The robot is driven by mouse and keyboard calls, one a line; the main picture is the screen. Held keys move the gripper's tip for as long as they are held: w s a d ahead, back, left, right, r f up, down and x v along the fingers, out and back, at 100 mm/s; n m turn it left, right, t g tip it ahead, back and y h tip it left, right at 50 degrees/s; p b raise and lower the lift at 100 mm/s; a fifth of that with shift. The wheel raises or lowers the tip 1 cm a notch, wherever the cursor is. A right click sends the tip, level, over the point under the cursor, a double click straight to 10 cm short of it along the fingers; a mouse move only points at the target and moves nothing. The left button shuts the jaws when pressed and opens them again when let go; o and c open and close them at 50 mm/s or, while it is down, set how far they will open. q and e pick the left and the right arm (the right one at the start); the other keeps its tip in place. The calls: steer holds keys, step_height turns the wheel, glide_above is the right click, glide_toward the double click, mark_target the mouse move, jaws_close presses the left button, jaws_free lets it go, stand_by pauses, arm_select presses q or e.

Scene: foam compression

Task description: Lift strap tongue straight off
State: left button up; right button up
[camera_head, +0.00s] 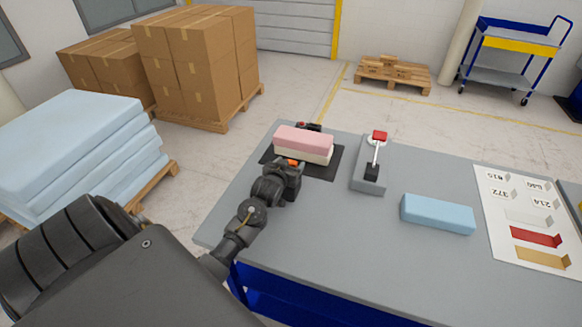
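A foam stack, with a pink block (304,137) over a cream block (303,152), lies on a black mat (331,165) on the grey table. My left gripper (292,165) is at the near side of the stack, low and close to the mat. A small orange piece (292,161) shows at its tip; I cannot tell whether it is the strap tongue or whether the fingers hold it. The fingers are too small and dark to read. A small red part (303,124) shows behind the stack. My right gripper is not in view.
To the right on the table (340,245) stand a grey lever device (368,178) with a red top, a blue foam block (437,213) and a white sheet with numbered colour strips (530,215). The table's middle front is clear. Boxes and foam sheets stand on pallets at left.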

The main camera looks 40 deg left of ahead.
arm_select(q)
steer(key=c, duration=0.9)
steer(key=shift+c, duration=0.2)
steer(key=shift+r, duration=0.1)
steer(key=shift+r+b, duration=0.3)
steer(key=shift+b, duration=0.05)
step_height(320, 180, up, 2)
steer(key=shift+r+b, duration=0.1)
steer(key=shift+b, duration=0.6)
steer(key=w+d+r+b, duration=0.2)
steer(key=w+r+b, duration=0.4)
steer(key=w+r, duration=0.4)
steer(key=w, duration=0.4)
